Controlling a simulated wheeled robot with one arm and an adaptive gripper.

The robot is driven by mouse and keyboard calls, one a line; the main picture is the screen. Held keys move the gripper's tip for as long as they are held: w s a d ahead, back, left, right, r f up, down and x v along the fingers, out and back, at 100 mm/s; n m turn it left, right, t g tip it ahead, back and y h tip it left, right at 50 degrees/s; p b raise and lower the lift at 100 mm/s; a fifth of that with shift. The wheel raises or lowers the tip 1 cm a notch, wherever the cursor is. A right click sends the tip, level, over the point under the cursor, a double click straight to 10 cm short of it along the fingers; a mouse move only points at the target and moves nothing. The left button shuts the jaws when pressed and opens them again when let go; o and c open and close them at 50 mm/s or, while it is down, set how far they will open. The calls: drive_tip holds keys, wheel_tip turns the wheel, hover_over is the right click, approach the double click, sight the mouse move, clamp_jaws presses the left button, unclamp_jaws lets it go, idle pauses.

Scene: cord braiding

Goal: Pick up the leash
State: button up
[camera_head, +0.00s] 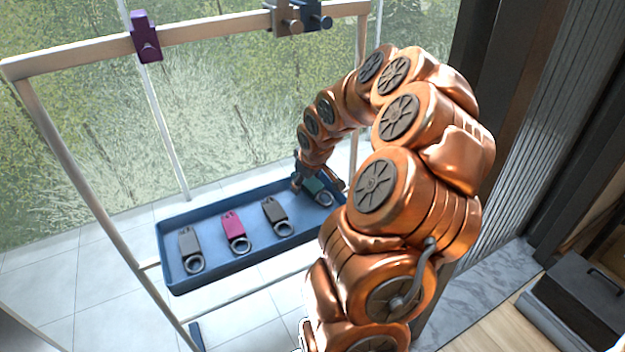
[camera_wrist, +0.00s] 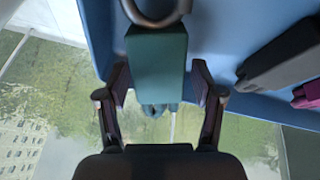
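A teal-green leash piece with a grey metal ring (camera_head: 315,188) lies at the right end of the blue tray (camera_head: 222,272). In the wrist view its green body (camera_wrist: 157,55) is between the fingers of my gripper (camera_wrist: 160,82), with the ring toward the top edge. The fingers are spread, one on each side, very close to the green sides; contact is not clear. My gripper (camera_head: 312,184) is low at the tray in the head view, where it partly hides the green piece.
A grey piece (camera_head: 190,243), a magenta piece (camera_head: 235,228) and a dark grey piece (camera_head: 274,212), each with a ring, lie to the left in the tray. A frame bar (camera_head: 205,32) above carries a purple clip (camera_head: 145,38) and dark clips (camera_head: 284,18).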

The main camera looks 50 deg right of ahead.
clamp_jaws()
wheel_tip(320, 180, up, 10)
drive_tip(key=shift+p, duration=0.9)
